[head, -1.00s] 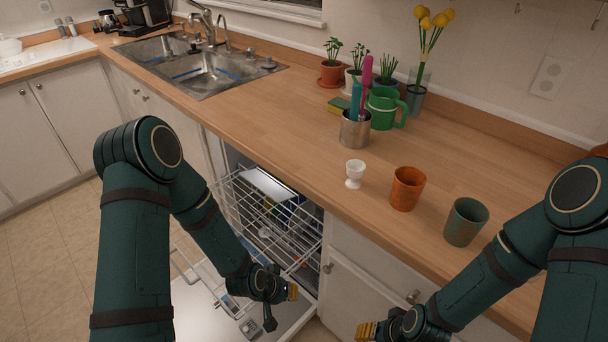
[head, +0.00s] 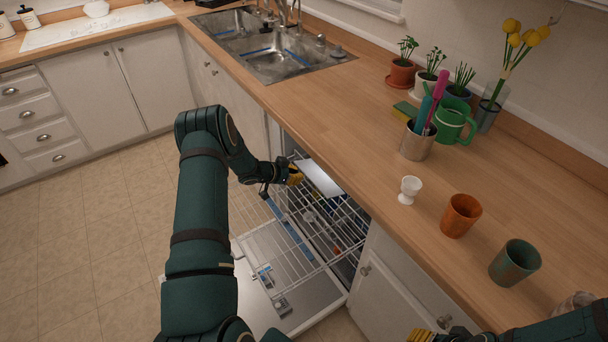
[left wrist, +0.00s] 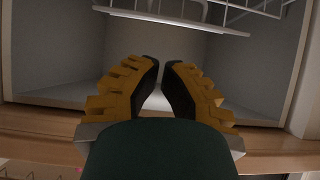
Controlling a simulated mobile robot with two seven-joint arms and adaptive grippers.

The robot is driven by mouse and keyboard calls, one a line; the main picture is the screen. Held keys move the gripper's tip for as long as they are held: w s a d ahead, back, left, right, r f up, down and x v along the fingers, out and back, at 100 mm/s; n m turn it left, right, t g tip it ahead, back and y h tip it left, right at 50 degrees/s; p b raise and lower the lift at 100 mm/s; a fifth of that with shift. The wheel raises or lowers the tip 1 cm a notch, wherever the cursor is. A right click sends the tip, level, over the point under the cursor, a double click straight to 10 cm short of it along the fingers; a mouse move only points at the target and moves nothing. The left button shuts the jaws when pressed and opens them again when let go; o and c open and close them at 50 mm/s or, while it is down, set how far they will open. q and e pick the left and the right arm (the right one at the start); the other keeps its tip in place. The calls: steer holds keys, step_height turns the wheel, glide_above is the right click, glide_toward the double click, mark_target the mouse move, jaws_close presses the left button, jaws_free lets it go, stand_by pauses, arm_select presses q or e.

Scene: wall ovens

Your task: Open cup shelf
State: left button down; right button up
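The dishwasher stands open under the counter, with its white wire upper rack (head: 313,228) pulled out. A pale flat panel, which looks like the cup shelf (head: 320,178), lies at the rack's counter side; I cannot tell its exact tilt. My left gripper (head: 295,174) is at the rack's far end, just left of the panel. In the left wrist view its fingers (left wrist: 162,68) converge almost together, with nothing visible between them. White rack wire (left wrist: 210,12) and a pale bar (left wrist: 170,20) lie beyond. My right gripper (head: 428,336) is cut off at the bottom edge.
The lowered dishwasher door (head: 325,312) lies below the rack. The wooden counter (head: 330,115) overhangs the opening. An egg cup (head: 409,190), orange cup (head: 461,215) and green cup (head: 514,263) stand near its edge. The tiled floor (head: 90,235) is clear at left.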

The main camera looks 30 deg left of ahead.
mark_target(315, 181)
arm_select(q)
steer(key=b+x, duration=0.1)
steer(key=x, duration=0.8)
arm_select(e)
steer(key=shift+s+f, duration=0.2)
steer(key=shift+f, duration=0.55)
arm_select(q)
steer(key=f+b, duration=0.1)
steer(key=b, duration=0.1)
steer(key=s+f+t+b, duration=0.1)
steer(key=b, duration=0.1)
steer(key=shift+a+f+b, duration=0.1)
steer(key=shift+a+b, duration=0.1)
steer(key=shift+b, duration=0.2)
steer(key=shift+s+f+b, duration=0.2)
steer(key=shift+f+b, duration=0.1)
steer(key=shift+b, duration=0.2)
arm_select(e)
steer(key=f, duration=0.5)
steer(key=shift+w+f, duration=0.25)
steer(key=shift+w, duration=0.15)
arm_select(q)
steer(key=shift+r, duration=0.1)
